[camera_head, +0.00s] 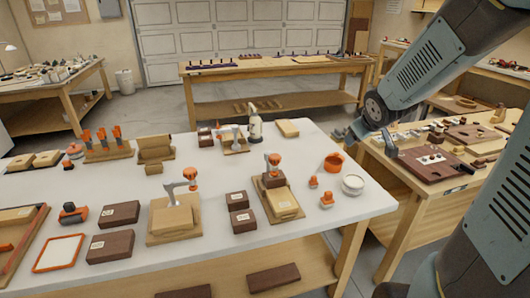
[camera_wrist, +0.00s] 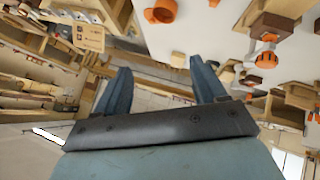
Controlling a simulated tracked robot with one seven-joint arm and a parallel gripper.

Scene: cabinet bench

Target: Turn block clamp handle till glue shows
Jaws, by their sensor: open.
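A clamp with an orange handle (camera_head: 273,159) stands over a dark block (camera_head: 271,180) on a wooden board (camera_head: 284,204), right of the table's middle. A similar orange knob (camera_wrist: 266,60) shows beside a dark block at the upper right of the wrist view. Another clamp with an orange handle (camera_head: 190,174) stands on a wooden block and board (camera_head: 173,222) to the left. A smaller clamp (camera_head: 236,138) stands behind. I cannot tell which is meant, and no glue is clearly visible. My gripper (camera_head: 366,142) is open and empty, beyond the table's right edge; its spread fingers also show in the wrist view (camera_wrist: 158,76).
An orange cup (camera_head: 333,162), a white round tub (camera_head: 352,184) and small orange-topped pieces (camera_head: 326,200) stand between my gripper and the right clamp. Dark blocks (camera_head: 243,220) lie between the clamps. A side bench (camera_head: 425,207) with parts stands right. The white table's front right is clear.

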